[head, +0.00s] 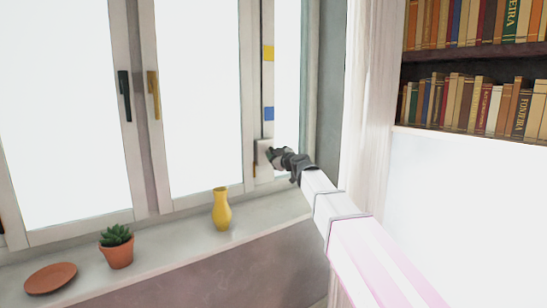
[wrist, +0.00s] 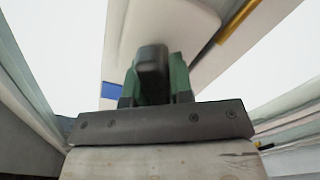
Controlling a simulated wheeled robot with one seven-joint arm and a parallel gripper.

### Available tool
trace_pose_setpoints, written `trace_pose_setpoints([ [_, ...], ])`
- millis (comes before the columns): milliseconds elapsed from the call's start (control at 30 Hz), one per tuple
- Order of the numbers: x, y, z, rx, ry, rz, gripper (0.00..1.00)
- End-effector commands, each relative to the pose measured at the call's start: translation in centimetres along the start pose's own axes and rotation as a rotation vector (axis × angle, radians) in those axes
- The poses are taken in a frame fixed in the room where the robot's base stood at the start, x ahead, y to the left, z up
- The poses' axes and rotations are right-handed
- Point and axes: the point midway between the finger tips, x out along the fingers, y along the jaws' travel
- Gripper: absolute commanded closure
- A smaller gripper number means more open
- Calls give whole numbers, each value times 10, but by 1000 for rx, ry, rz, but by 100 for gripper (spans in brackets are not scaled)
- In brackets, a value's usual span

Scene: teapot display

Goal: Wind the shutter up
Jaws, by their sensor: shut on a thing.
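A pale upright strip with a yellow patch (head: 268,53) and a blue patch (head: 268,113) runs down the right window frame. A small white housing (head: 263,153) sits at its lower end. My gripper (head: 274,154) is at this housing, its fingertips partly hidden in the head view. In the wrist view, my green fingers (wrist: 154,82) are closed around a dark knob (wrist: 152,66), in front of the rounded white housing (wrist: 165,35). The blue patch also shows in the wrist view (wrist: 114,91). No shutter slats can be made out; the panes are bright white.
The window has a dark handle (head: 125,95) and a yellow handle (head: 153,95). On the sill (head: 170,247) stand a yellow vase (head: 222,210), a potted succulent (head: 117,250) and a terracotta saucer (head: 50,278). A pale curtain (head: 368,90) and bookshelves (head: 470,52) are at right.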

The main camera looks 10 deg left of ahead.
Motion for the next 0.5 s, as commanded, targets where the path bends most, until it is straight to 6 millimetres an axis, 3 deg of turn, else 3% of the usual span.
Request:
trace_pose_setpoints([
  [500,0,-2,0,465,0,-1,100],
])
